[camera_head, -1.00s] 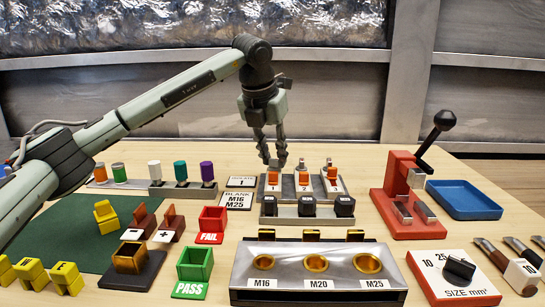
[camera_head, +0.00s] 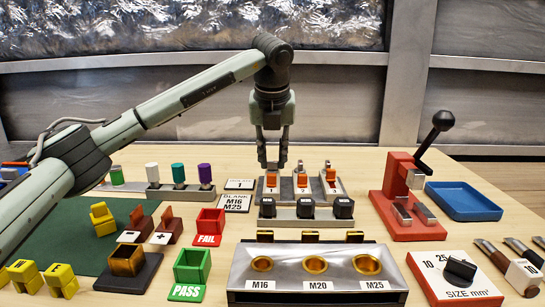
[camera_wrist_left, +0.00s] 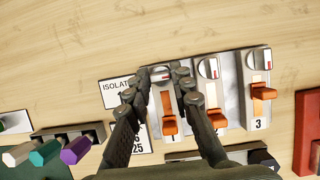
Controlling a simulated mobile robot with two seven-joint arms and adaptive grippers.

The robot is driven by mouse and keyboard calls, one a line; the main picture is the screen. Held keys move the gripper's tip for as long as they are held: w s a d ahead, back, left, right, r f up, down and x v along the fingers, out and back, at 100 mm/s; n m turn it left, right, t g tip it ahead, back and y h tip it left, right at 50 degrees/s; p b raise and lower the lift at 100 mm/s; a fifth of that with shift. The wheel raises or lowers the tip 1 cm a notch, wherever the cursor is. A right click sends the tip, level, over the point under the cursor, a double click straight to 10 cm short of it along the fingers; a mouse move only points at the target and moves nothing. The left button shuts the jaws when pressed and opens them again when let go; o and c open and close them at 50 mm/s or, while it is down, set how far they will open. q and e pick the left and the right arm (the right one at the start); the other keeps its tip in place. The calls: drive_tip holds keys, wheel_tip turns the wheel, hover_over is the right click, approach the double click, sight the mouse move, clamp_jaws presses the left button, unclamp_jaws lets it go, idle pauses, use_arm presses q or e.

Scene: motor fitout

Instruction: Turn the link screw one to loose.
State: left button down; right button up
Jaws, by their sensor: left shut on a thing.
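My left gripper (camera_head: 272,165) points down at the back of terminal 1 on the grey three-way link block (camera_head: 342,186). In the left wrist view its fingers (camera_wrist_left: 160,70) stand on either side of link screw one (camera_wrist_left: 160,74), a pale round knob with a red mark, and are shut on it. Screw one is largely hidden by the fingers in the head view. The orange lever of terminal 1 (camera_wrist_left: 169,126) lies just in front of it. Screw two (camera_wrist_left: 208,68) and screw three (camera_wrist_left: 262,59) stand free to the right. My right gripper is not in view.
Orange levers two (camera_head: 301,180) and three (camera_head: 331,175) stand close beside. A rail with black blocks (camera_head: 306,208) lies in front. A red press (camera_head: 405,190) with a black-knobbed lever stands to the right. Coloured posts (camera_head: 178,174) stand left.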

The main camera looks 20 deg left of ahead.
use_arm(q)
drive_tip(key=c, duration=1.3)
unclamp_jaws()
drive_tip(key=v, duration=1.2)
drive_tip(key=shift+s, duration=0.1)
